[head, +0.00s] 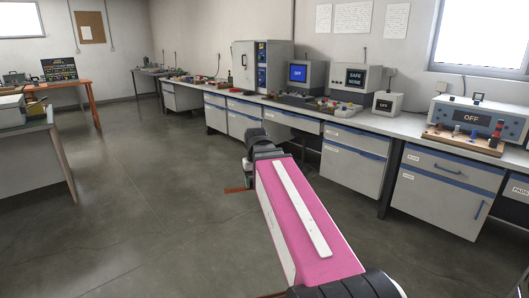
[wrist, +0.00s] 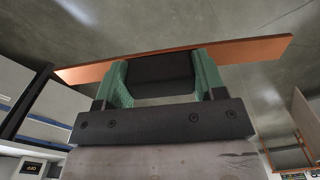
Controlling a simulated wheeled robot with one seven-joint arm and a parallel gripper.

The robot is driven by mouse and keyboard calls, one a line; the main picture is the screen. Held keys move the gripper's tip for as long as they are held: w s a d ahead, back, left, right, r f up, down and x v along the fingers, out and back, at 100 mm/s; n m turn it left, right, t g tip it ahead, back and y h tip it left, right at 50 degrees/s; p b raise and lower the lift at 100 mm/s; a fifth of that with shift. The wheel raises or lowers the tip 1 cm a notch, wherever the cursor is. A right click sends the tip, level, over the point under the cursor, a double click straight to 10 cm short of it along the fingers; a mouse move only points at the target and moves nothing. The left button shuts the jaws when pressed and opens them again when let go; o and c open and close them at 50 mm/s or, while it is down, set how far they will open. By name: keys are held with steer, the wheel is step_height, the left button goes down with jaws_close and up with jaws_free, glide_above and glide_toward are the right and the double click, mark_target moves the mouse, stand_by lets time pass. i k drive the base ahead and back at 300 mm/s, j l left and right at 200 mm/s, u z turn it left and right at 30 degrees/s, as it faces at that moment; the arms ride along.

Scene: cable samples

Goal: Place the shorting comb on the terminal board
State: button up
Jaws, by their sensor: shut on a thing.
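The bar reaches out past both fingers in the wrist view and tilts slightly. Its middle is hidden behind the gripper. In the head view one reddish end of it (head: 236,189) shows beside my pink arm, above the floor; my arm hides the gripper there. A wooden board with several posts (head: 462,142) stands on the right bench; I cannot tell for sure whether it is the terminal board.
A long white bench (head: 400,122) with drawers runs along the wall. It carries a grey cabinet (head: 262,65), monitors and a meter box marked OFF (head: 470,117). A table (head: 35,150) stands at the left. The floor (head: 150,200) between is clear.

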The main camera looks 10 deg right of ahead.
mark_target(464, 135)
steer(key=i+l+z, duration=0.2)
steer(key=i+z, duration=0.85)
steer(key=z, duration=0.15)
steer(key=i+j+z, duration=0.1)
steer(key=i+z, duration=0.35)
steer(key=i+l+z, duration=0.3)
steer(key=i, duration=0.15)
steer(key=i+l+z, duration=0.1)
steer(key=i+z, duration=0.5)
steer(key=i, duration=0.25)
steer(key=i+l, duration=0.35)
steer(key=z, duration=0.05)
